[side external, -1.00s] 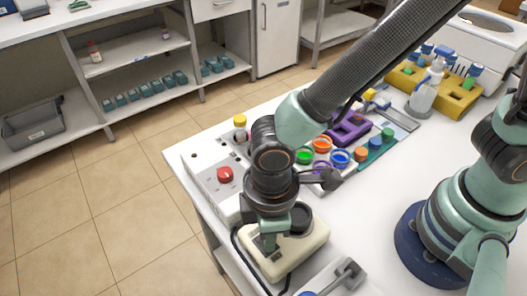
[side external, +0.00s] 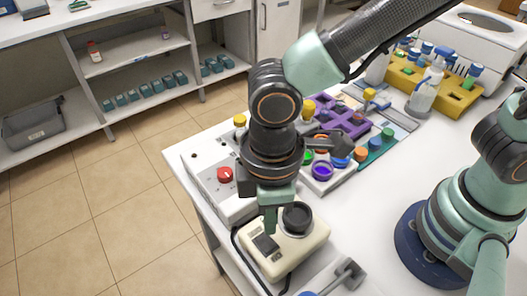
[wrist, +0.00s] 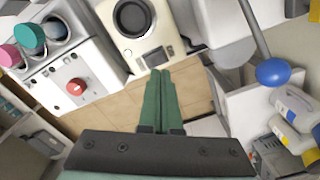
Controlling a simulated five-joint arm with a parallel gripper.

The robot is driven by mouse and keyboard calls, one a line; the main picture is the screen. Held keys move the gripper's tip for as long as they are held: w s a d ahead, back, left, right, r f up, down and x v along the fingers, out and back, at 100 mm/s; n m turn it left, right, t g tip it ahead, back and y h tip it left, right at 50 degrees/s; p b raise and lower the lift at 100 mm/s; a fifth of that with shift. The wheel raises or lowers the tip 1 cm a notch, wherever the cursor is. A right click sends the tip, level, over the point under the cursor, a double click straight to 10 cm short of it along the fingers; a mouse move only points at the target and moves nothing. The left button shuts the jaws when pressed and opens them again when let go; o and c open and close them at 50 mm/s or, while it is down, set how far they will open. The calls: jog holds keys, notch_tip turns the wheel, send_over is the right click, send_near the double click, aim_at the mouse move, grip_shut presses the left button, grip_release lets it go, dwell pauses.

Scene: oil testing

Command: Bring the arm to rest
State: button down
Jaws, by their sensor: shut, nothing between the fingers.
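My gripper (side external: 270,219) points down above the near edge of the cream device with a round black top (side external: 298,217). In the wrist view my gripper (wrist: 160,73) has its two green fingers together, with nothing between them. The cream device also shows in the wrist view (wrist: 133,44), just beyond the fingertips. I cannot tell the exact height of the fingertips above the device.
A white box with a red knob (side external: 224,174) stands to the left. Coloured cups (side external: 322,171), a purple rack (side external: 343,117) and a yellow rack (side external: 455,98) lie behind. A blue-ended lever (wrist: 272,71) stands nearby.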

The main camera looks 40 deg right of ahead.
jog(key=shift+r, duration=0.35)
jog(key=w+d+r+m+t+y, duration=0.1)
jog(key=w+d+r+m, duration=0.2)
jog(key=w+d, duration=0.15)
jog(key=w+d+r+m+t, duration=0.1)
jog(key=w+d+r+m, duration=0.15)
jog(key=d, duration=0.35)
jog(key=w+d+r+m+t, duration=0.1)
jog(key=d+r+m, duration=0.2)
jog(key=d, duration=0.6)
jog(key=w+d+r+m+t+h, duration=0.1)
jog(key=d+r+m+t, duration=0.1)
jog(key=d, duration=0.6)
jog(key=shift+d+r+m+t, duration=0.3)
jog(key=shift+d+r+m, duration=0.15)
jog(key=shift+m, duration=0.3)
